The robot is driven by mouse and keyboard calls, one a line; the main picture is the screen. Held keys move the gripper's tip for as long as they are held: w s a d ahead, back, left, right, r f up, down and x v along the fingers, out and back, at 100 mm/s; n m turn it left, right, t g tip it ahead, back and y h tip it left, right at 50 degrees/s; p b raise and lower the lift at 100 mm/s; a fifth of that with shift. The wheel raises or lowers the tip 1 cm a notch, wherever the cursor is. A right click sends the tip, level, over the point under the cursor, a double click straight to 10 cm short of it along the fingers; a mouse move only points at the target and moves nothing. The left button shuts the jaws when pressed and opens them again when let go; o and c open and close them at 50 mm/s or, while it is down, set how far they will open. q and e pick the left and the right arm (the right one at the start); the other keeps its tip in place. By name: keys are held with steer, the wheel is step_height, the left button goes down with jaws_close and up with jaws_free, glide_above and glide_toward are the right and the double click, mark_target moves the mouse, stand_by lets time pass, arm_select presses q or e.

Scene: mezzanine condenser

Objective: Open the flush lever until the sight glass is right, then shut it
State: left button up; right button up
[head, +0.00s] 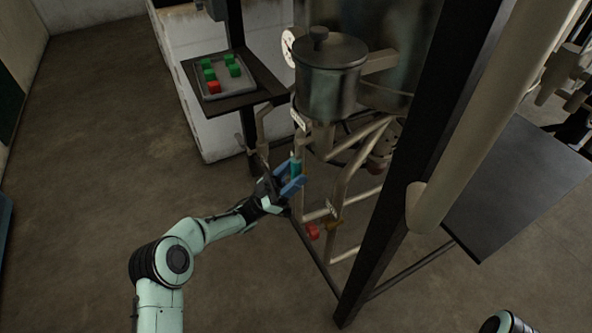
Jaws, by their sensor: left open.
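My left gripper (289,178) is open, its blue fingers beside a short teal tube that looks like the sight glass (296,165). The fingers partly cover the tube's lower part, and I cannot tell whether they touch it. The level in the glass is too small to read. Below and right of the gripper, a red handle (313,231) sits on the low pipework, with a small brass-coloured part (333,224) and a pale tag beside it. I cannot tell for sure which of these is the flush lever. My right gripper is out of view.
A metal pot (330,75) with a lid and a round gauge (289,46) stand above the pipes. A tray (213,92) of green and red blocks rests on a dark shelf at left. A thick dark post (405,180) rises right of the pipes. The floor at left is clear.

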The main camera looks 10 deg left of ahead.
arm_select(q)
steer(key=v, duration=1.2)
steer(key=shift+a+f, duration=0.1)
steer(key=shift+f, duration=0.05)
steer(key=shift+c, duration=0.2)
stand_by(0.6)
